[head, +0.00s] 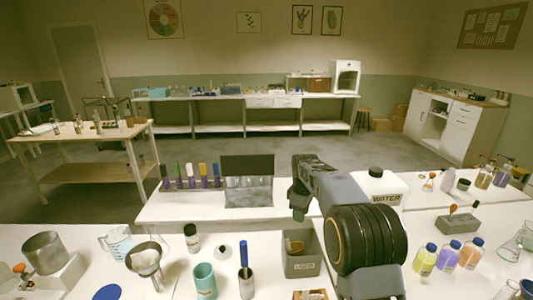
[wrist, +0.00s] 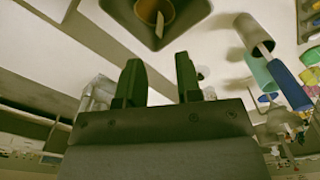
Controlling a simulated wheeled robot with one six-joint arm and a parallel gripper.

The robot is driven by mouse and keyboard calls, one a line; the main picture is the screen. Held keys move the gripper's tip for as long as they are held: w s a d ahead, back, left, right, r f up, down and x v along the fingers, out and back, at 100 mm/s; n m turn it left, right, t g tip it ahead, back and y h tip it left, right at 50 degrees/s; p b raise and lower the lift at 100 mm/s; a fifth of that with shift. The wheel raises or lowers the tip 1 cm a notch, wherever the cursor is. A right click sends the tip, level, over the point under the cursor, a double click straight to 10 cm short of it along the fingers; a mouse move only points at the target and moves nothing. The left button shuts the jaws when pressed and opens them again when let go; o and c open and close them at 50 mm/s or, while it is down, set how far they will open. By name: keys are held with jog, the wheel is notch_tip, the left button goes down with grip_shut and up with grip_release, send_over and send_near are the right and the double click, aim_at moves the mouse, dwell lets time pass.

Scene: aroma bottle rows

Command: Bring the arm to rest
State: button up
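My arm (head: 365,235) is raised over the front bench in the head view, bent toward the middle. My gripper (wrist: 158,70) shows in the wrist view with its two dark green fingers apart. Nothing is between the fingers, and they touch nothing that I can see. In the head view the gripper end is small and partly hidden by the arm. A grey labelled bin (head: 301,266) stands below and beside the arm; its opening also shows at the top of the wrist view (wrist: 190,14). A tan piece lies inside it.
A WATER jug (head: 383,185) stands behind the arm. Coloured bottles (head: 448,253) stand to the right. A rack of tubes (head: 191,181) is behind.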

jog(key=s+r+m+t, duration=0.1)
jog(key=s+m, duration=0.5)
jog(key=s, duration=0.8)
jog(key=s+d+r+m+t, duration=0.1)
jog(key=s+m, duration=0.4)
jog(key=s, duration=1)
jog(key=shift+r+m+t, duration=0.4)
jog(key=shift+r+t, duration=0.05)
jog(key=shift+t, duration=0.45)
